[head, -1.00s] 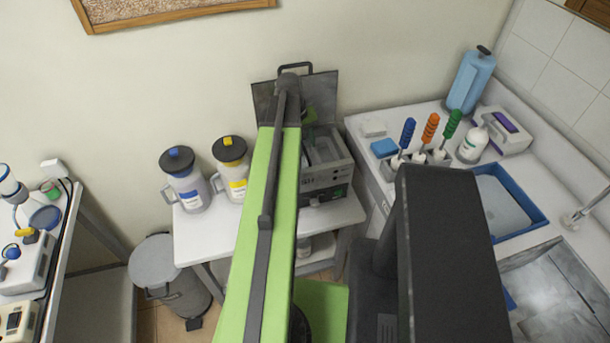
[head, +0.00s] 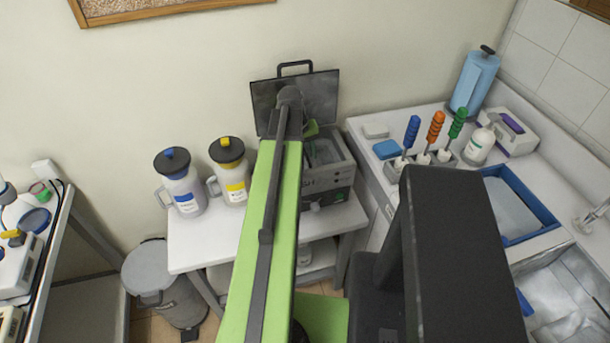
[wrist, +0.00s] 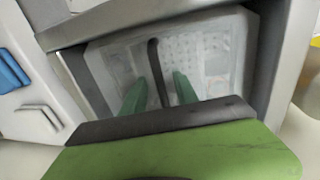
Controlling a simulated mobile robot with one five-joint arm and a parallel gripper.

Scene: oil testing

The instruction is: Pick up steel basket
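The steel basket (wrist: 208,48) sits inside the open well of the fryer (head: 328,185). In the wrist view its pale perforated bottom shows. A dark, hooked bar, which looks like its handle (wrist: 156,70), runs down the picture between my fingers. My gripper (wrist: 159,88) is open, with one green finger on each side of the bar and a gap to both. I cannot tell how deep the fingertips are relative to the bar. In the head view my arm hides most of the gripper and part of the fryer.
The fryer's lid (head: 295,95) stands open at the back. Two jugs, one blue-labelled (head: 182,185) and one yellow-labelled (head: 230,172), stand left of it on the white table (head: 205,245). A counter with brushes (head: 435,127) and a blue tray (head: 540,213) is at right.

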